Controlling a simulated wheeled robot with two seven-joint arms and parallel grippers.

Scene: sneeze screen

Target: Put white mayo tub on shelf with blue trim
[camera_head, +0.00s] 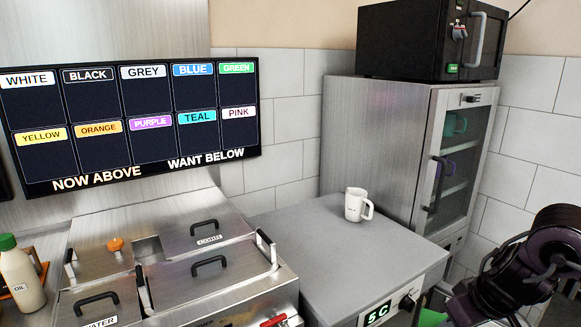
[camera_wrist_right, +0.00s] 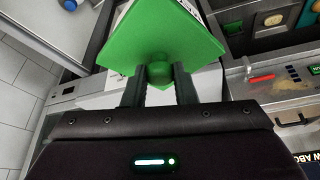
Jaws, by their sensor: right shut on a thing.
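My right gripper (camera_wrist_right: 160,88) is shut on the round knob of a green square lid (camera_wrist_right: 150,52) in the wrist view. White sides with dark marks show partly past the lid's far edge, so it seems to top a white container; I cannot read a label. In the head view a bit of green (camera_head: 431,318) shows at the bottom edge beside my right arm (camera_head: 535,262). I cannot identify a mayo tub or a blue-trimmed shelf for certain. My left gripper is not in view.
A white mug (camera_head: 354,205) stands on the grey counter (camera_head: 310,245), which is otherwise clear. Behind it is a closed glass-door cabinet (camera_head: 425,150) with a black oven (camera_head: 410,40) on top.

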